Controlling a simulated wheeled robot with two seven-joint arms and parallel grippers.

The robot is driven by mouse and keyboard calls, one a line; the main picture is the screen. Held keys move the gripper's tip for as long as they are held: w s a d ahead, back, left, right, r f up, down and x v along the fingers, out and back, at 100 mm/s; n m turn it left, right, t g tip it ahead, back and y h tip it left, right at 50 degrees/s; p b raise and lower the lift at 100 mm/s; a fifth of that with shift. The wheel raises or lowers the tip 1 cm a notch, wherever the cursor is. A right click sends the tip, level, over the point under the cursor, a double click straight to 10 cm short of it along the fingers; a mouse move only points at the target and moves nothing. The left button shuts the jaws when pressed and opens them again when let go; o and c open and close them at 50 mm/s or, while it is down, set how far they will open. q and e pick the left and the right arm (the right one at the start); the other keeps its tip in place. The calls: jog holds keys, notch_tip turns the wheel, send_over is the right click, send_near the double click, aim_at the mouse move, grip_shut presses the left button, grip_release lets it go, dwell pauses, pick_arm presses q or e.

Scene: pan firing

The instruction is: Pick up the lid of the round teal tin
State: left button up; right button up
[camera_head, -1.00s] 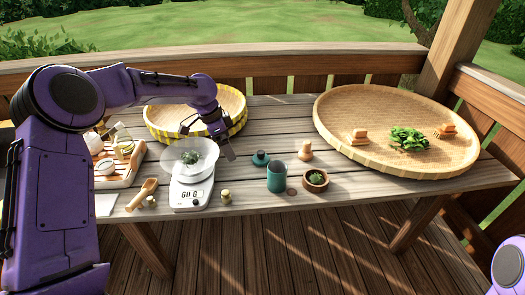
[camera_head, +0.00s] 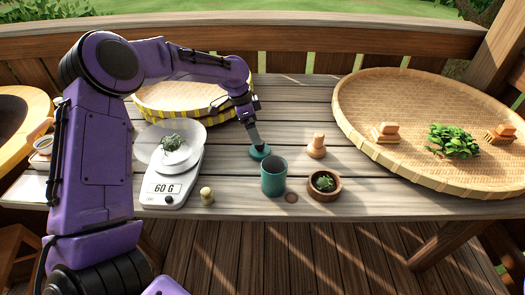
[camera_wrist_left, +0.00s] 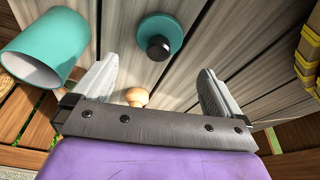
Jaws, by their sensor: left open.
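The teal lid (camera_head: 260,152) lies on the table behind the open round teal tin (camera_head: 273,177). In the left wrist view the lid (camera_wrist_left: 160,32) is a teal disc with a dark knob, and the tin (camera_wrist_left: 42,50) lies to its left. My left gripper (camera_head: 259,146) is over the lid in the head view. In the left wrist view its two fingers (camera_wrist_left: 155,72) are spread apart with nothing held, and the lid is beyond the fingertips. Whether a finger touches the lid cannot be told. My right gripper is not in view.
A wooden stamp-like piece (camera_head: 316,146) and a small bowl of leaves (camera_head: 324,185) stand right of the tin. A scale (camera_head: 172,186) reading 60 G is to the left. A large woven tray (camera_head: 400,95) fills the right side.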

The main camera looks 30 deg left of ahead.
aim_at(260, 148)
pick_arm(q)
jog(key=x, duration=0.8)
jog(key=shift+f+p, duration=0.3)
jog(key=shift+f, duration=0.05)
jog(key=shift+d, duration=0.1)
jog(key=c, duration=1)
jog(key=shift+r, duration=0.15)
